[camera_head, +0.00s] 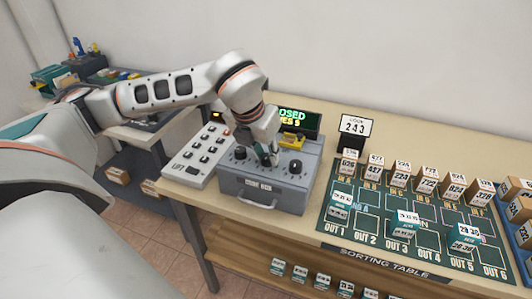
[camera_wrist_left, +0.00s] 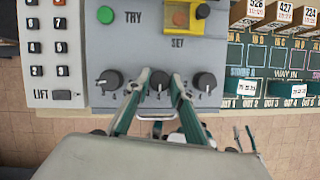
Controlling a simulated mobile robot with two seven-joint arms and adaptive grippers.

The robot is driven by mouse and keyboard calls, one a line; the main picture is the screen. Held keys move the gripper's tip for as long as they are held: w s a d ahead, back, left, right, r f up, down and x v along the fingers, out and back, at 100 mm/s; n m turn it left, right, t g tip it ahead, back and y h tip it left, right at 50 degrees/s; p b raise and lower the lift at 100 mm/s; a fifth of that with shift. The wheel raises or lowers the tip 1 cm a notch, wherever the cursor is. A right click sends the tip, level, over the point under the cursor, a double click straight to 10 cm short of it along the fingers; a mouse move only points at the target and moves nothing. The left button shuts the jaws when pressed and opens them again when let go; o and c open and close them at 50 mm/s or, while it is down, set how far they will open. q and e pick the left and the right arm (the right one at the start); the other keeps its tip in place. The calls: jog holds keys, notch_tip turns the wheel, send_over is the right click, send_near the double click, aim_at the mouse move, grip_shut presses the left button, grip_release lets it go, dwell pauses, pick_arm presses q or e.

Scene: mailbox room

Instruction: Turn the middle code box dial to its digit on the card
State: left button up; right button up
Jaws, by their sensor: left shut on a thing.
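The grey code box (camera_head: 262,191) sits on the table with a row of three black dials on top. The middle dial (camera_wrist_left: 159,82) is between the two fingers of my left gripper (camera_wrist_left: 159,88), which is shut on it. In the head view the left gripper (camera_head: 268,158) comes down on the box from above and partly hides this dial. The left dial (camera_wrist_left: 110,80) and right dial (camera_wrist_left: 204,82) are untouched on either side. The card (camera_head: 354,127) stands upright behind the box and reads LOCK 243. The digit under the middle dial's pointer is not legible. My right gripper is not in view.
A keypad panel marked LIFT (camera_head: 197,153) lies left of the box. The green sorting mat (camera_head: 400,259) with several numbered blocks lies to the right. A lit display (camera_head: 299,120) stands behind, partly hidden by my left arm. A green TRY button (camera_wrist_left: 106,15) is above the left dial.

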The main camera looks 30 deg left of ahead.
pick_arm(q)
jog(key=o, duration=1.1)
jog(key=shift+r, duration=0.3)
jog(key=v, duration=1.1)
jog(key=shift+s+r, duration=0.15)
jog(key=shift+r, duration=0.05)
